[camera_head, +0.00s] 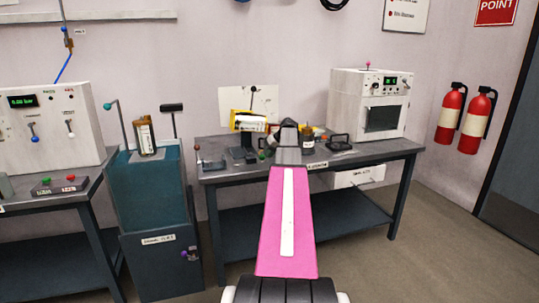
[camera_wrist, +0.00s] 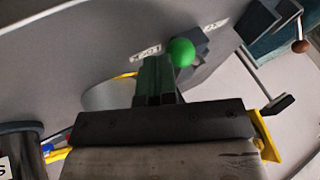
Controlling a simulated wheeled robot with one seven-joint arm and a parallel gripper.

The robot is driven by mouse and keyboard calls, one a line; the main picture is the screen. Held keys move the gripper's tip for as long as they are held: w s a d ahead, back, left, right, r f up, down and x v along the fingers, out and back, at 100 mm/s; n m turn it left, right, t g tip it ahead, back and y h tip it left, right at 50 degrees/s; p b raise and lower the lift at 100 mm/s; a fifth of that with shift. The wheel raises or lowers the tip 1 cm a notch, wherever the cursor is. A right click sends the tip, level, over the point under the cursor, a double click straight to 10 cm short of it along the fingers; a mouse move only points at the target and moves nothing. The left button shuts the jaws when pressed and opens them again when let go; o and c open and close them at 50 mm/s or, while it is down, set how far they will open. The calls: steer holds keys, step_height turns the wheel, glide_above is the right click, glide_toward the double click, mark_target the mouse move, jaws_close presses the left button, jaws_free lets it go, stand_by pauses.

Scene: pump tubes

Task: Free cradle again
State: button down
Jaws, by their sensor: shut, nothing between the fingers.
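My gripper (camera_wrist: 158,78) is in the wrist view, its dark green fingers closed together with nothing between them. A green ball knob (camera_wrist: 181,52) on a dark block sits just beyond the fingertips, to their right. In the head view my pink arm reaches over the workbench (camera_head: 376,152) and hides the fingers. The green knob (camera_head: 262,155) shows there left of my arm's end. A black open frame (camera_head: 338,142) lies on the bench to the right; I cannot tell whether it is the cradle.
A white oven (camera_head: 368,103) fills the bench's right end. A red-knobbed lever (camera_head: 197,148) is at the left edge.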

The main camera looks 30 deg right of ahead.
steer(key=shift+s+a+m+t+h, duration=0.4)
steer(key=shift+s+a+m+h, duration=0.3)
steer(key=shift+a+m, duration=0.45)
steer(key=shift+s+a+m+h, duration=0.2)
steer(key=shift+a+m, duration=0.15)
steer(key=shift+m, duration=0.15)
steer(key=shift+s+a+m+h, duration=0.15)
steer(key=shift+a+m+h, duration=0.05)
steer(key=shift+a+m, duration=0.2)
steer(key=a+m+h, duration=0.1)
steer(key=a+m, duration=0.1)
steer(key=m, duration=0.1)
steer(key=shift+s+a+t, duration=0.1)
steer(key=shift+s+t, duration=0.05)
steer(key=shift+t, duration=0.25)
steer(key=shift+a+m+h, duration=0.75)
steer(key=shift+h, duration=0.05)
steer(key=a+m, duration=0.1)
steer(key=a+m+h, duration=0.1)
steer(key=shift+w+a+m, duration=0.1)
steer(key=shift+w+m, duration=0.2)
steer(key=shift+w, duration=0.05)
steer(key=a+m+h, duration=0.1)
steer(key=w+a+m, duration=0.1)
steer(key=shift+m+g+h, duration=0.3)
steer(key=shift+g+h, duration=0.1)
steer(key=shift+w+a, duration=0.7)
steer(key=shift+a, duration=0.15)
steer(key=shift+w, duration=0.15)
